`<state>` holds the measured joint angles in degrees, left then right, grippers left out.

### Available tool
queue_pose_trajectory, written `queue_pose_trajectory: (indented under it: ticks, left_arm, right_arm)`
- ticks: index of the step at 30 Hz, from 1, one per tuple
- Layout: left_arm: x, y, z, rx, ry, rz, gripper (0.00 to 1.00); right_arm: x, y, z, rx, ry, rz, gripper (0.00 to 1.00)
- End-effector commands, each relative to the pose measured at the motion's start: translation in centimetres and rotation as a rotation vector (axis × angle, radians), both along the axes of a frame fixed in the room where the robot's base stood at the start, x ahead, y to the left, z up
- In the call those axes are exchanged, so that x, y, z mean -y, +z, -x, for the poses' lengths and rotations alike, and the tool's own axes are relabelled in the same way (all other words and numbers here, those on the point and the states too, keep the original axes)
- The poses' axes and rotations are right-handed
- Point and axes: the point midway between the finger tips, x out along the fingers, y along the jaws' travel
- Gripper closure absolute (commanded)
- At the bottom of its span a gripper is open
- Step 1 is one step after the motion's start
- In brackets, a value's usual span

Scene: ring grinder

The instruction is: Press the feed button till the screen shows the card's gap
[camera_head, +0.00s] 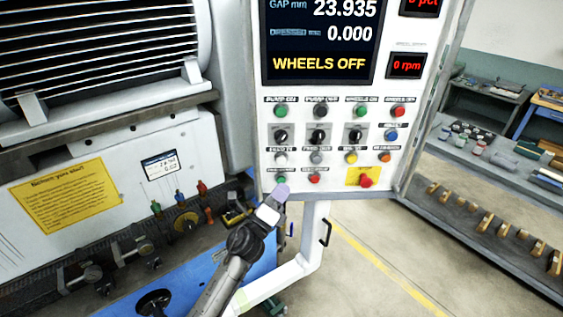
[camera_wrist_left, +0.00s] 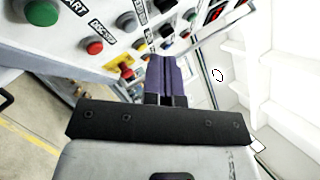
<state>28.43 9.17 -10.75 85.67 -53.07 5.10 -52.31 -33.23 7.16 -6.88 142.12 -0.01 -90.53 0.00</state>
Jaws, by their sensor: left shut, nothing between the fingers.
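The control panel screen (camera_head: 319,40) reads GAP mm 23.935, then 0.000 and WHEELS OFF. The panel (camera_head: 263,140) carries rows of coloured buttons and knobs. A white button (camera_head: 281,158) and a grey button (camera_head: 317,158) sit below the knobs; their labels look like feed labels but are blurred. My left gripper (camera_head: 279,192) is shut and empty, its purple fingertips near the panel's lower left edge, below the white button. In the left wrist view its fingers (camera_wrist_left: 166,80) are together, with panel buttons beyond. I cannot tell whether they touch anything. My right gripper is not in view.
A yellow sheet (camera_head: 66,195) and a small plate with figures (camera_head: 160,164) are on the grinder's front; the figures are hard to read. A red stop button (camera_head: 366,181) is at the panel's lower right. Shelves (camera_head: 490,225) stand right; the floor between is clear.

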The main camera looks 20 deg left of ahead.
Motion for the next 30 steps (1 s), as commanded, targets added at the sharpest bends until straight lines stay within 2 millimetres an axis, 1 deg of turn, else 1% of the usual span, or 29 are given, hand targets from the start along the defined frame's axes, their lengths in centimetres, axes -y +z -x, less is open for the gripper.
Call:
queue_pose_trajectory:
  ticks: [4, 10, 23, 26, 30]
  left_arm:
    - [0.6, 0.2, 0.3, -0.020, -0.093, 0.112, 1.00]
    - [0.6, 0.2, 0.3, -0.043, -0.133, 0.192, 1.00]
    - [0.6, 0.2, 0.2, -0.047, -0.137, 0.204, 1.00]
    - [0.4, 0.1, -0.1, -0.047, -0.137, 0.204, 1.00]
    - [0.0, 0.0, -1.2, -0.047, -0.137, 0.203, 1.00]
  right_arm:
    - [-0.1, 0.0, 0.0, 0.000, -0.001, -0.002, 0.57]
    - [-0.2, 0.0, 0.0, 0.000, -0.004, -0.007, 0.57]
    - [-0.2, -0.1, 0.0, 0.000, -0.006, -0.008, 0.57]
    - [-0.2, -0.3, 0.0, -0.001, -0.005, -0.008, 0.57]
    - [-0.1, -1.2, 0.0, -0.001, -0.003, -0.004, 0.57]
